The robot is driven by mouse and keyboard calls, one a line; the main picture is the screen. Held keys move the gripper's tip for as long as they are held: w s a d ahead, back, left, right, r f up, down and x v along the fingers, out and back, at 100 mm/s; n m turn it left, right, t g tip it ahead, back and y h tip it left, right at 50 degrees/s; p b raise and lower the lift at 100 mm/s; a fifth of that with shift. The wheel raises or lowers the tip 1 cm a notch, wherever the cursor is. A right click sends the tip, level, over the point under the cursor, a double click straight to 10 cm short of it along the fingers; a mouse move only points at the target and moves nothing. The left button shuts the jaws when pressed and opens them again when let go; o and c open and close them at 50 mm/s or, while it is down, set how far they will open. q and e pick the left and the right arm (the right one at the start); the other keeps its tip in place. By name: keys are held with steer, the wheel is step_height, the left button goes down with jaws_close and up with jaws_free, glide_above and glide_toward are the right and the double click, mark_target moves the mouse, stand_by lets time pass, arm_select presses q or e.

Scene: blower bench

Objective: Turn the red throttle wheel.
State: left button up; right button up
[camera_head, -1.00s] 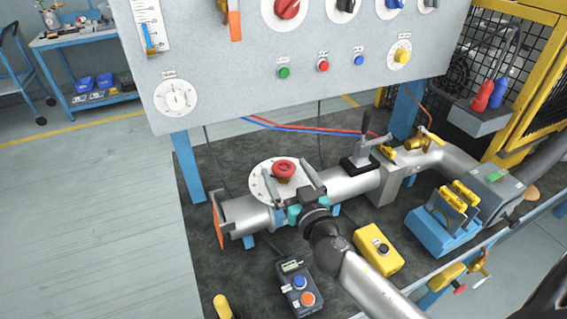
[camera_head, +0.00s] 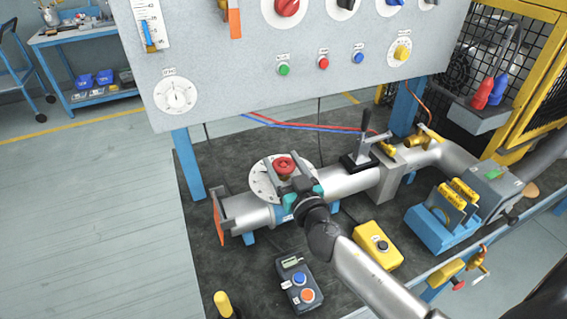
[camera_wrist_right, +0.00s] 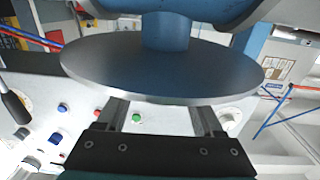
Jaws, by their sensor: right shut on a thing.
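The red throttle wheel (camera_head: 284,162) sits above a round white dial plate (camera_head: 260,182) on the metal pipe. My right gripper (camera_head: 287,174) is at the wheel, with its fingers on either side of it, shut on it. The wheel's top still shows, and the fingers cover part of its sides. In the right wrist view both fingers of my right gripper (camera_wrist_right: 160,108) run up behind the edge of a large grey disc (camera_wrist_right: 160,72), which hides the fingertips and the wheel. My left gripper is not in view.
A black lever (camera_head: 365,135) stands on the pipe (camera_head: 345,187) to the right. A yellow button box (camera_head: 379,246) and a grey pendant (camera_head: 297,285) lie in front on the dark mat. The control panel (camera_head: 220,85) rises behind.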

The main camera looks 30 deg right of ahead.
steer(key=c, duration=0.7)
steer(key=shift+o, duration=0.2)
steer(key=shift+n+y, duration=0.3)
steer(key=shift+y, duration=0.1)
steer(key=n+y, duration=0.1)
steer(key=y, duration=0.1)
steer(key=shift+n+y, duration=0.3)
steer(key=n+g+y, duration=0.1)
steer(key=n+y, duration=0.1)
steer(key=y, duration=0.1)
steer(key=n+g+y, duration=0.1)
steer(key=n+y, duration=0.1)
steer(key=y, duration=0.1)
steer(key=shift+d+y, duration=0.1)
steer(key=shift+y, duration=0.2)
steer(key=n+g+y+b, duration=0.1)
steer(key=n+g+y, duration=0.1)
steer(key=n+y, duration=0.1)
steer(key=shift+w+b, duration=0.1)
steer(key=shift+b, duration=0.2)
steer(key=shift+n+g+y+b, duration=1.6)
steer(key=shift+g+y+b, duration=0.1)
steer(key=shift+g+y, duration=0.25)
